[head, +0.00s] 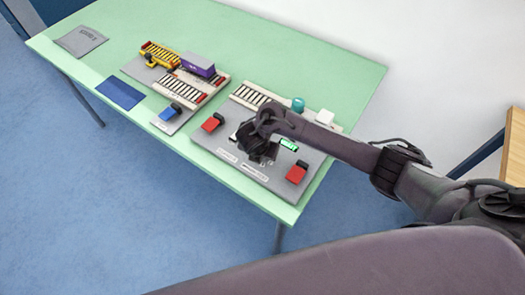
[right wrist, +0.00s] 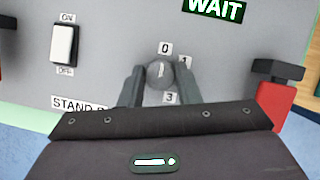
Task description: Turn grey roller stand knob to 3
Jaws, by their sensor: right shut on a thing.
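The grey roller stand's panel (right wrist: 110,75) fills most of the right wrist view. The grey round knob (right wrist: 160,74) is in the middle, with a label 0 above it, 1 to its upper right and 3 below it. My right gripper (right wrist: 158,80) has one finger on each side of the knob and is shut on it. A pale mark shows on the knob, but I cannot tell which number it points to. In the head view my right gripper (head: 258,148) is over the panel and hides the knob. My left gripper is not in view.
A white on/off switch (right wrist: 64,43) is left of the knob. A green WAIT display (right wrist: 216,9) is above. A red block with a dark top (right wrist: 276,95) is at the right. On the green table (head: 115,30) stand a yellow gantry (head: 160,54) and a purple container (head: 198,65).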

